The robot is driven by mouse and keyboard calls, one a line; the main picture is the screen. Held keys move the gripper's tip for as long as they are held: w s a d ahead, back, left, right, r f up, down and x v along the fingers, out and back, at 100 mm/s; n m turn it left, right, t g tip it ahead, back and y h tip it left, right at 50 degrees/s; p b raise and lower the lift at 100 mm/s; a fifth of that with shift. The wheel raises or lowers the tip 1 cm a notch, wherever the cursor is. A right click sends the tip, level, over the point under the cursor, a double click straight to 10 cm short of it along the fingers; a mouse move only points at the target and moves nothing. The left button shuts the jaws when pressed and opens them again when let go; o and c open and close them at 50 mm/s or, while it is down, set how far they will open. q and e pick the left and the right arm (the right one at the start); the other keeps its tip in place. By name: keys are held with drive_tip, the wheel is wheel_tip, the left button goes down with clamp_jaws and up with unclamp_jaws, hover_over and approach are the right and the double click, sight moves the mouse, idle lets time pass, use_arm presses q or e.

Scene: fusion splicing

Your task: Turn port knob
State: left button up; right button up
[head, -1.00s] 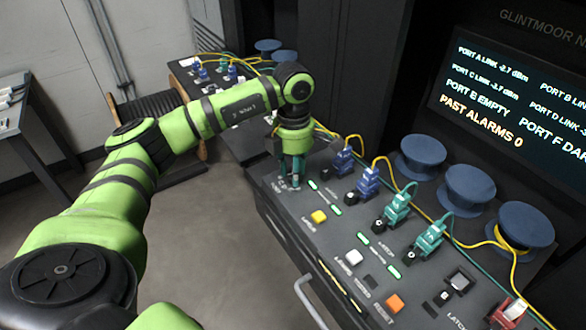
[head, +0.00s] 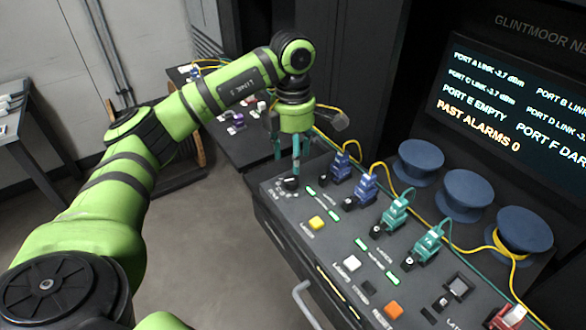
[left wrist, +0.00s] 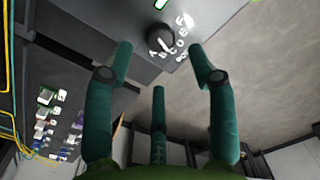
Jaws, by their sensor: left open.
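The port knob (head: 291,184) is a small black dial with a light pointer at the far left corner of the console panel. In the left wrist view the knob (left wrist: 160,40) sits near the panel edge, with white letters curved around one side of it. My left gripper (head: 285,150) hangs just above the knob in the head view. Its teal fingers (left wrist: 160,70) are spread apart and empty in the left wrist view, and the knob lies beyond the fingertips, apart from them. My right gripper is not in view.
The console (head: 300,225) carries a yellow button (head: 317,223), a white button (head: 351,263), an orange button (head: 393,309) and blue and teal connectors with yellow cables. Blue spools (head: 421,163) stand behind them. A screen (head: 515,105) is at the right. Open floor lies left of the console.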

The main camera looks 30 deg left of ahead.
sight(293, 178)
use_arm(q)
wheel_tip(293, 178, up, 5)
drive_tip(key=shift+r, duration=0.1)
idle(0.7)
